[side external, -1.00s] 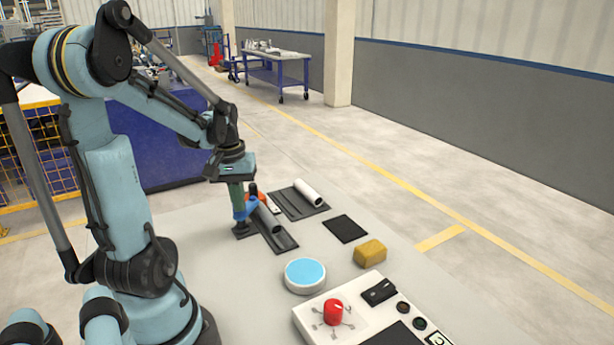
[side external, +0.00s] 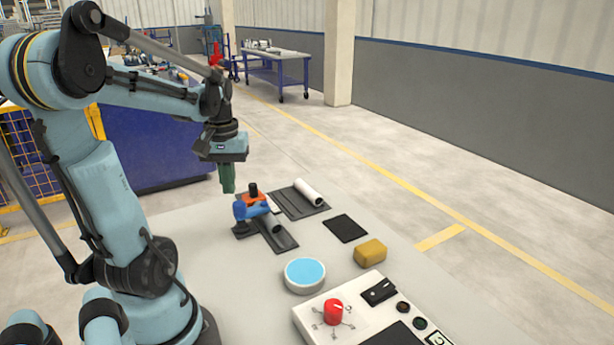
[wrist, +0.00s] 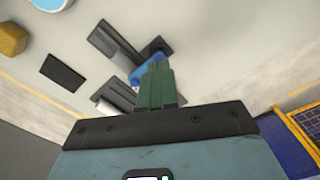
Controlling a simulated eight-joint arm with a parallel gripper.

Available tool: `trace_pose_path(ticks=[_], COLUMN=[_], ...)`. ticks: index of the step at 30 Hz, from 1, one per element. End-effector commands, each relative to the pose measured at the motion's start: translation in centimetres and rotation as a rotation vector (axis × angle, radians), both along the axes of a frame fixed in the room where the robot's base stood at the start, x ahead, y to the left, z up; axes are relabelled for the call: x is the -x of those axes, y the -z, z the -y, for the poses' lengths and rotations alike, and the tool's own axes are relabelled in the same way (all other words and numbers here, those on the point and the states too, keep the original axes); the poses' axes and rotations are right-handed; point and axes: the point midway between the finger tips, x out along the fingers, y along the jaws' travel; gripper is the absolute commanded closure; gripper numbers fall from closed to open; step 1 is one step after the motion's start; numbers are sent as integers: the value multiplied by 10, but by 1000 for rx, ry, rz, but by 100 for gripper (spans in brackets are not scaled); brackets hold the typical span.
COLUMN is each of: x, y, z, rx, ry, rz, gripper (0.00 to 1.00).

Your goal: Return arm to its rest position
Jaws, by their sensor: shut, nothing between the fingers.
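My gripper (side external: 228,180) is raised above the table, with its green fingers together and nothing between them. It also shows in the wrist view (wrist: 156,70). In the side view, a blue piece (side external: 243,209) with an orange part (side external: 255,200) and a black knob stands below the fingers, apart from them. In the wrist view, the fingers partly cover the blue piece (wrist: 146,73). A grey pipe (side external: 271,223) lies on a dark tray (side external: 283,242) beside it. A white pipe (side external: 308,192) lies on a second dark tray (side external: 290,205).
A black mat (side external: 345,229), a yellow block (side external: 370,252), a round blue-topped disc (side external: 305,273) and a control panel with a red knob (side external: 333,311) are on the table to the right. The table (side external: 225,270) is bare at front left. A blue workbench stands far back.

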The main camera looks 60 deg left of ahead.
Motion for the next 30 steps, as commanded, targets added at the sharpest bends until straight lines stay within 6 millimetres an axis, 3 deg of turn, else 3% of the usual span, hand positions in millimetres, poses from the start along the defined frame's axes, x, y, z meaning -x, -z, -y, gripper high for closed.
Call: trace_pose_path(ticks=[5, 8, 15, 21, 25, 30], x=[-17, -38, -81, -95, -96, -97], y=[-1, -1, -2, -2, -2, -2], z=[19, 47, 133, 199, 224, 235], rx=[-40, -93, -227, -295, -315, -324], ry=[99, 233, 618, 879, 973, 1015], rz=[35, 91, 290, 459, 530, 563], gripper=[100, 100, 100, 100, 100, 100])
